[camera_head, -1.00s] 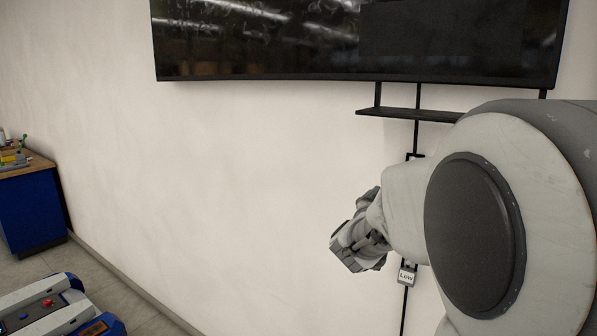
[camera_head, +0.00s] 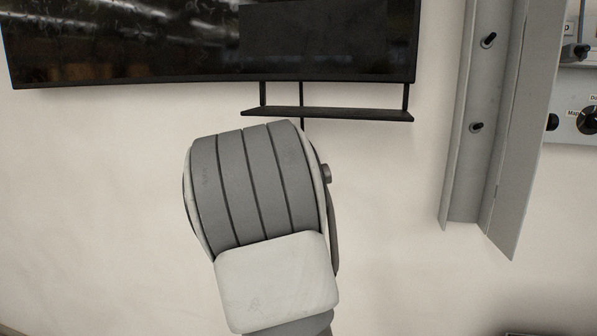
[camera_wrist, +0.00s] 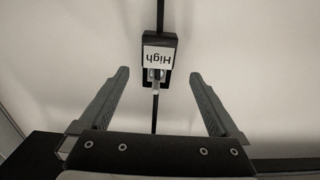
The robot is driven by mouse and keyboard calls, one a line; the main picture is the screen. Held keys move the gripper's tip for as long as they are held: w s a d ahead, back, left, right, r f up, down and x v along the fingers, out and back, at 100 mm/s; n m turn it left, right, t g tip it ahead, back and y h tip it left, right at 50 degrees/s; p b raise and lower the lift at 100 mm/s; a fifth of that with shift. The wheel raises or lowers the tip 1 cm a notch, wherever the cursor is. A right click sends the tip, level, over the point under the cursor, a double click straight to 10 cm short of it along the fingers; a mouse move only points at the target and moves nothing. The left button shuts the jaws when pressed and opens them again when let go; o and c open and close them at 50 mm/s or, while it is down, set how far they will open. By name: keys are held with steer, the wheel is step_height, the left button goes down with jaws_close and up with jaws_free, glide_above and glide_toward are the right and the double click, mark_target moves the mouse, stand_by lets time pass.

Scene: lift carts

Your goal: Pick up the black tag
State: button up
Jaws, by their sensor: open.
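A small black block with a white label reading "High" (camera_wrist: 158,57), upside down in the wrist view, hangs at a thin black vertical rod in front of the pale wall. It is the only black tag-like thing I see; a small metal hook shows at its lower end. My gripper (camera_wrist: 158,78) is open, with one finger on each side of the rod, and the block sits between and a little beyond the fingertips. Nothing is held. In the head view my arm hides the gripper and the block.
A large dark screen (camera_head: 200,45) is on the wall, with a thin black shelf (camera_head: 350,114) below it. A grey metal channel (camera_head: 480,170) stands to the right, beside a panel with a dial (camera_head: 589,120). The wall left of my arm is bare.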

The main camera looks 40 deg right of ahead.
steer(key=shift+p+x, duration=0.5)
steer(key=shift+x, duration=2.35)
steer(key=shift+s+d+f, duration=0.1)
steer(key=shift+s, duration=0.05)
steer(key=c, duration=1.5)
steer(key=shift+o, duration=0.2)
steer(key=shift+r, duration=0.45)
steer(key=v, duration=1.8)
steer(key=shift+r+b, duration=0.3)
steer(key=shift+b, duration=0.15)
steer(key=shift+s, duration=0.1)
